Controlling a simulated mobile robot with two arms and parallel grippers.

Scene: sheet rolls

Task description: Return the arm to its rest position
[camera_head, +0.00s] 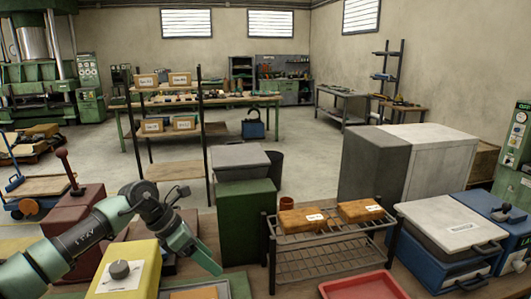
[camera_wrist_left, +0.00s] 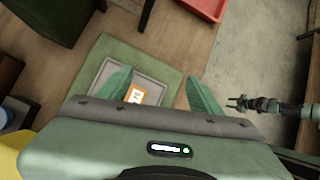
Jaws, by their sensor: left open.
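My left arm comes in from the left in the head view, over the bench. My left gripper (camera_head: 203,262) points down and right, above a green mat (camera_head: 238,284) with a grey tray (camera_head: 222,290). In the left wrist view its two green fingers (camera_wrist_left: 160,78) are spread apart with nothing held between them. Below them lie the green mat (camera_wrist_left: 165,72) and the grey tray (camera_wrist_left: 150,75), which holds an orange item with a white label (camera_wrist_left: 136,95). A dark arm with a small pronged gripper (camera_wrist_left: 234,103), seemingly my right one, shows at the right of the wrist view.
A green bin (camera_head: 245,213), a wire rack (camera_head: 318,262) with brown boxes, a red tray (camera_head: 362,285) and a blue case (camera_head: 447,262) stand to the right.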

